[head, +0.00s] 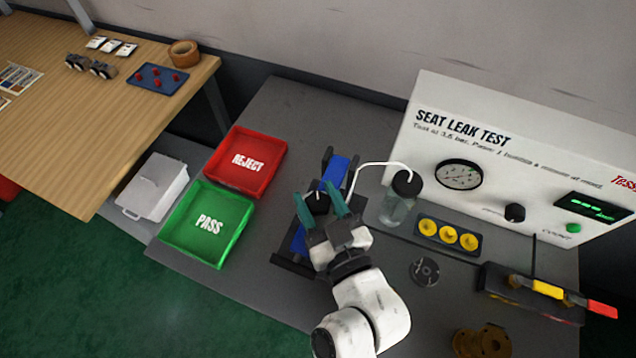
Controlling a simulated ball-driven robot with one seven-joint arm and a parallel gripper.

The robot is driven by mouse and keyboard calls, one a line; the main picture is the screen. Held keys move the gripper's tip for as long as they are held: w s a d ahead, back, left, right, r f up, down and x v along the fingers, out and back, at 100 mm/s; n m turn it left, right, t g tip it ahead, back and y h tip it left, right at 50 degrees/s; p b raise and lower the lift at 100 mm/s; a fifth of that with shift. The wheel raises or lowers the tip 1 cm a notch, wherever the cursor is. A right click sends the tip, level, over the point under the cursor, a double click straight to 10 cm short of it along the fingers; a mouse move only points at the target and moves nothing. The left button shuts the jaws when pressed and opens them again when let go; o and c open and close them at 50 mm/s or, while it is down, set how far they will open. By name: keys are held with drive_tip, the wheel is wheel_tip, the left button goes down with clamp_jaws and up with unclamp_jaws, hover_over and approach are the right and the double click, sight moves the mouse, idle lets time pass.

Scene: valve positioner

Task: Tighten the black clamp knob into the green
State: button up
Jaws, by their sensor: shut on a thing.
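The black clamp knob (317,203) shows as a dark shape between the teal fingers of my gripper (321,196). My gripper is shut on it, reaching down from the front over the clamp fixture. The clamp fixture (336,167) has blue pads and dark end plates and stands on the grey bench. My gripper and wrist cover its middle. No green mark can be made out at the knob. What the fixture holds is hidden or too small to tell.
The red REJECT tray (246,162) and green PASS tray (208,224) lie left of the fixture. A clear jar (398,204) with a white tube stands close on the right. Beyond are yellow caps (448,234), the test panel (500,150) and a valve with lever (536,288).

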drive_tip(key=shift+r+m+t+h+p, duration=0.1)
drive_tip(key=shift+m+t+h+p, duration=0.5)
drive_tip(key=shift+m+h+p, duration=0.85)
drive_tip(key=shift+h+p, duration=0.5)
drive_tip(key=shift+h, duration=0.25)
drive_tip(key=o, duration=1)
drive_tip(key=shift+s, duration=0.1)
drive_tip(key=shift+s+d+b, duration=0.35)
drive_tip(key=shift+s+b, duration=0.2)
drive_tip(key=shift+s, duration=1.2)
drive_tip(key=shift+s+d+b, duration=0.35)
drive_tip(key=shift+s+b, duration=0.15)
drive_tip(key=shift+s, duration=1.2)
drive_tip(key=shift+s+d+b, duration=0.35)
drive_tip(key=shift+s+b, duration=0.2)
drive_tip(key=shift+s, duration=1.2)
